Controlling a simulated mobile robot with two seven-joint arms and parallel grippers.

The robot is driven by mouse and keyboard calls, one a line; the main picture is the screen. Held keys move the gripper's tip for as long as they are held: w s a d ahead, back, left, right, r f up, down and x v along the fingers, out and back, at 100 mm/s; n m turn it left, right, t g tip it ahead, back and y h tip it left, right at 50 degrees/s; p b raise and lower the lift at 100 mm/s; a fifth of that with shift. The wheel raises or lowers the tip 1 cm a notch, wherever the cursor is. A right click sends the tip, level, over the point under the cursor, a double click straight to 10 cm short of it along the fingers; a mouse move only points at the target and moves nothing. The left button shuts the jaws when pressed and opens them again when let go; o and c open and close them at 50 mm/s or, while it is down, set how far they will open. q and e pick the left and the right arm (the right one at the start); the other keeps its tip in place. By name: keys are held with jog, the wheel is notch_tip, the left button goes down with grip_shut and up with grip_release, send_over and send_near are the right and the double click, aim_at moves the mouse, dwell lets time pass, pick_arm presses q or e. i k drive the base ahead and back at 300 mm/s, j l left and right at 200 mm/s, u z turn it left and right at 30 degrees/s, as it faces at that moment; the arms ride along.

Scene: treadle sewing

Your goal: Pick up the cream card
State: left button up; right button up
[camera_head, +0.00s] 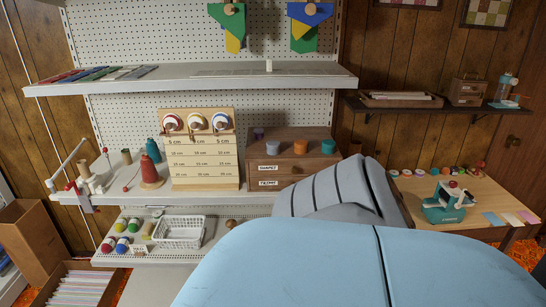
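Several small flat cards lie in a row on the right side of the wooden table (470,205). Neither of my grippers is in view, and nothing is seen touching the cards.
A teal device (446,209) stands on the table left of the cards, with several small round items behind it. Pegboard shelves (190,77) stand left.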

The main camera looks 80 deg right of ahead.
aim_at(513, 220)
jog(key=z, duration=4.25)
